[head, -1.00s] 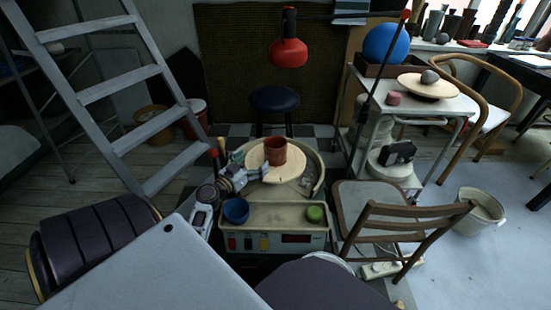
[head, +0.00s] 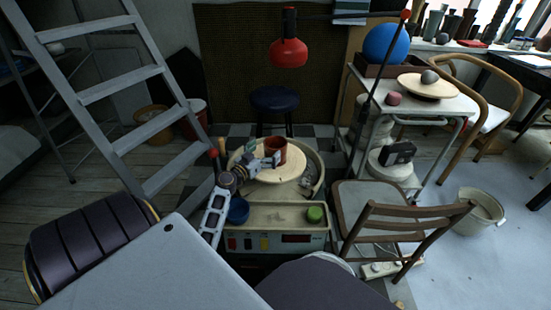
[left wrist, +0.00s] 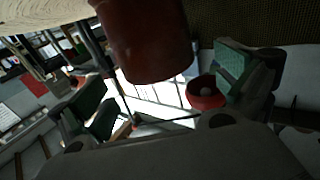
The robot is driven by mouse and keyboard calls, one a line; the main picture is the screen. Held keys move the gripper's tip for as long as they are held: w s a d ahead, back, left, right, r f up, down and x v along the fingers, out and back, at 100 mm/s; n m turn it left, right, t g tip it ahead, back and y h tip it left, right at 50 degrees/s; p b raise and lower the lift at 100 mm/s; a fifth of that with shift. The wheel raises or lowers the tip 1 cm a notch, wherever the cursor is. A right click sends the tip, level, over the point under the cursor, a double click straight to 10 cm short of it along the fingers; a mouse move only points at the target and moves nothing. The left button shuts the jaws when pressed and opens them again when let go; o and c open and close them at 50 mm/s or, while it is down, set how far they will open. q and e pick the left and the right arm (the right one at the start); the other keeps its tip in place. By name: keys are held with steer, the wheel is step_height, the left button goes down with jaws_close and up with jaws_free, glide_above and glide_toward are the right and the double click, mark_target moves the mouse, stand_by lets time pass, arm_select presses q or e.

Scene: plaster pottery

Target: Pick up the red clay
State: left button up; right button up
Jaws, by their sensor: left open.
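The red clay (head: 276,149), a red-brown upright cylinder, stands on the pale round disc of the pottery wheel (head: 245,165). My left gripper (head: 266,161) is just in front of and left of it. In the left wrist view the clay (left wrist: 150,38) fills the top middle, beyond the two spread green-padded fingers, and the picture is turned over. The left gripper is open and nothing is gripped. I cannot tell whether a finger touches the clay. My right gripper is not in view.
A blue bowl (head: 238,211) and a green round piece (head: 315,214) sit on the wheel's front ledge. A wooden chair (head: 400,225) stands to the right, a ladder (head: 120,85) to the left. A pinkish-red lump (head: 394,98) lies on the white table.

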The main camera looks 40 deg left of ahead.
mark_target(281, 138)
arm_select(q)
steer(key=shift+w, duration=0.55)
steer(key=shift+w, duration=0.1)
steer(key=shift+w+a, duration=0.1)
steer(key=shift+w, duration=2.4)
steer(key=c, duration=1.9)
steer(key=shift+r, duration=0.15)
